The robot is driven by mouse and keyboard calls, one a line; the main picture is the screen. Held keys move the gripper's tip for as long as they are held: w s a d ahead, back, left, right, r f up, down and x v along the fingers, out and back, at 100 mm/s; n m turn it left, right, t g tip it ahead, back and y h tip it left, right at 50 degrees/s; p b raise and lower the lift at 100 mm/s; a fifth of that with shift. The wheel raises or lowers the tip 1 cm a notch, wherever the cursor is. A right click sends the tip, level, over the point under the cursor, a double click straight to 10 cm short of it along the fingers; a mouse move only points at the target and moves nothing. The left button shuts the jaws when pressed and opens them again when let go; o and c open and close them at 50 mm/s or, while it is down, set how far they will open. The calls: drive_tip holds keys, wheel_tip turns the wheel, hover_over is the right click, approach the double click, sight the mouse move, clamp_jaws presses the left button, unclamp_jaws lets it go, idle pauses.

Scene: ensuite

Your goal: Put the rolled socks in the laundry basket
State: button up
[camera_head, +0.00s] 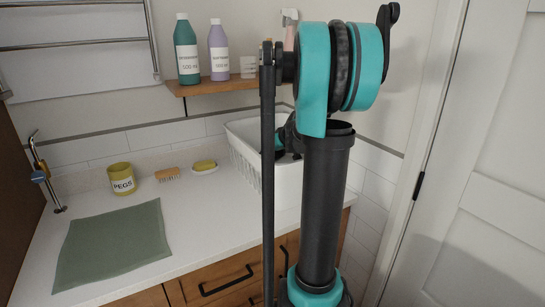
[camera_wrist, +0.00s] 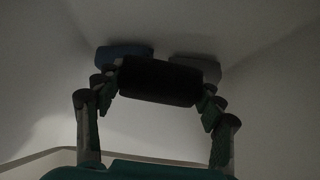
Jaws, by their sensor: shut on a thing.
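A dark, nearly black rolled pair of socks (camera_wrist: 156,84) is held between the two fingers of my gripper (camera_wrist: 160,88) in the wrist view. A blue roll (camera_wrist: 122,54) and a grey roll (camera_wrist: 194,70) show just beyond it, against pale surfaces that look like the inside of the basket. I cannot tell whether the dark roll touches them. The white laundry basket (camera_head: 243,150) stands on the counter in the head view. My arm hides its right part, and my gripper is down in it, mostly hidden.
A green mat (camera_head: 110,243), a yellow pegs pot (camera_head: 121,178), a brush (camera_head: 167,174) and a soap dish (camera_head: 204,169) are on the counter (camera_head: 205,225). A shelf (camera_head: 215,87) with bottles is above. A tap (camera_head: 46,172) is at left. A white door (camera_head: 480,190) is at right.

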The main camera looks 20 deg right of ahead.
drive_tip(key=shift+f, duration=0.5)
drive_tip(key=shift+f, duration=0.15)
drive_tip(key=o, duration=1.1)
drive_tip(key=shift+o, duration=0.2)
drive_tip(key=shift+r, duration=0.25)
drive_tip(key=v, duration=1.2)
